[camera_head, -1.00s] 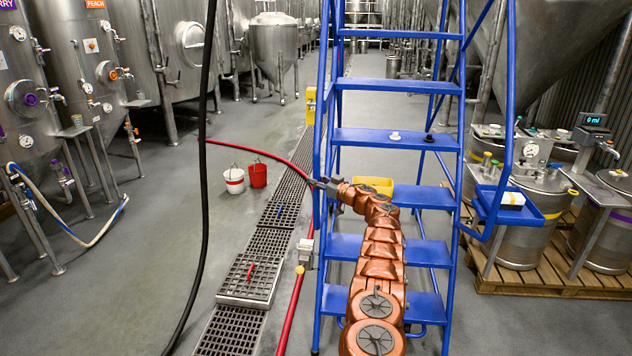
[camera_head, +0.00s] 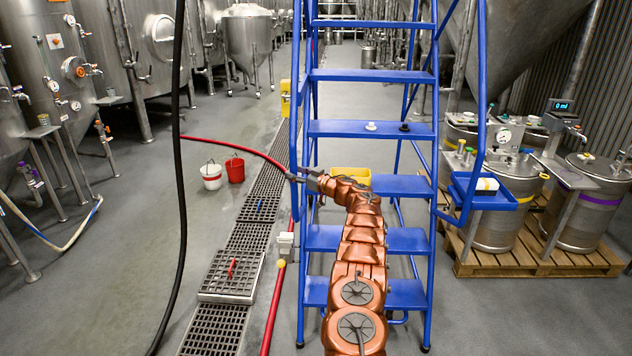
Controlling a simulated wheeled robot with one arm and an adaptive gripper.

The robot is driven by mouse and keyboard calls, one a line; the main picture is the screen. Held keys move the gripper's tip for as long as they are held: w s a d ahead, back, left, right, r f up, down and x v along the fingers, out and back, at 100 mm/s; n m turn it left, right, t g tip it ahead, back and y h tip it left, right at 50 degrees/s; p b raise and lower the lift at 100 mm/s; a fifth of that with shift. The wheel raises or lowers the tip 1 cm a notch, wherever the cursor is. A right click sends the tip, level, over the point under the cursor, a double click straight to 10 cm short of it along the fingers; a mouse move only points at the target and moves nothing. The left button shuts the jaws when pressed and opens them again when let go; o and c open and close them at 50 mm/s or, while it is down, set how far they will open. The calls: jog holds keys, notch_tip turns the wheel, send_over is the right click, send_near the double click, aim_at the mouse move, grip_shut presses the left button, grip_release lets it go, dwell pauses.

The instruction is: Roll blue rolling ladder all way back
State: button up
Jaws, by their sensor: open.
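The blue rolling ladder (camera_head: 370,129) stands upright in front of me, with several steps and a small blue side tray (camera_head: 483,196) on its right rail. My copper arm reaches up along its lower steps. My gripper (camera_head: 298,179) is at the ladder's left upright (camera_head: 306,215), around mid height. The jaws are open. The fingers are small here, and I cannot tell whether they touch the upright.
A red hose (camera_head: 272,310) runs along the floor left of the ladder, beside a drain grate (camera_head: 245,240). White (camera_head: 211,176) and red (camera_head: 235,170) buckets stand left. A pallet with kegs (camera_head: 550,259) is at right. A black hose (camera_head: 178,180) hangs at left.

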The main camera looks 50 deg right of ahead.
jog(key=s+d, duration=0.1)
jog(key=s, duration=1)
dwell(0.3)
dwell(0.5)
